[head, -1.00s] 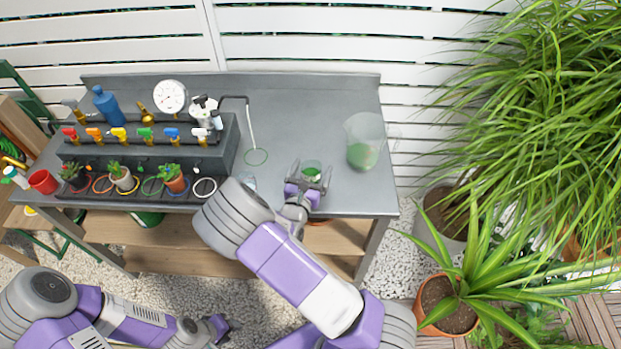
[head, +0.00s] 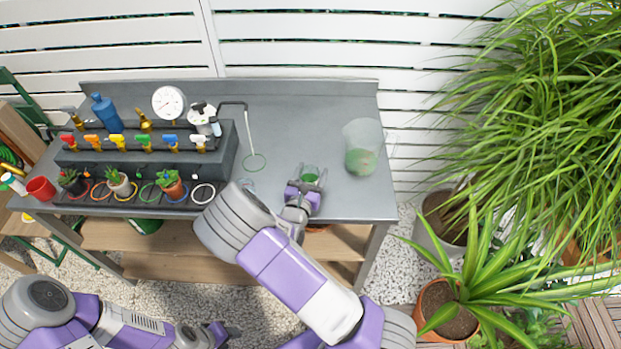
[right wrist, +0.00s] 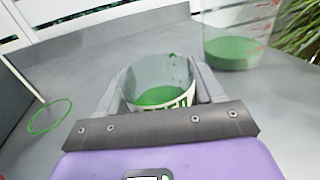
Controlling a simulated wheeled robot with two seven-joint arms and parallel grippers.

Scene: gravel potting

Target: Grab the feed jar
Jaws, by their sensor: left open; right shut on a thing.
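The feed jar (right wrist: 160,97) is a small clear jar with green liquid and a pale label with dark lettering. It stands on the grey bench and also shows in the head view (head: 309,174). My right gripper (head: 306,186) is shut on the jar, with a finger along each side of it in the right wrist view (right wrist: 158,90). My left gripper (head: 228,333) is open and empty at the bottom of the head view, low and away from the bench.
A clear pitcher (head: 361,148) with green liquid stands right of the jar. A thin spout hangs over a green ring (head: 254,163) to the left. A valve manifold (head: 150,150) with small potted plants fills the left side. The bench's middle back is clear.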

